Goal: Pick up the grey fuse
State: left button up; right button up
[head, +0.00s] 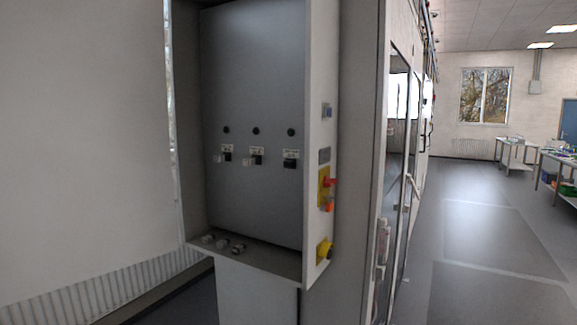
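Several small, pale parts that look like fuses lie on the bottom ledge of the open grey cabinet (250,80): a left one (208,238), a middle one (222,243) and a right one (238,249). They are too small to tell which is the grey fuse. On the back panel are three dark holders with white labels: left (227,157), middle (257,159) and right (290,162). The left and middle holders have a pale piece at their left side; the right one shows none. Neither of my grippers is in view.
The cabinet's right side wall carries a red handle on a yellow plate (324,188) and a yellow-and-black knob (324,250). Glass doors (395,170) stand right of the cabinet. Open floor (480,240) lies farther right, with tables (515,150) at the back.

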aim_at(222, 243)
jog(key=i+j, duration=0.5)
jog(key=i, duration=0.2)
jog(key=i+j, duration=0.55)
jog(key=i, duration=0.1)
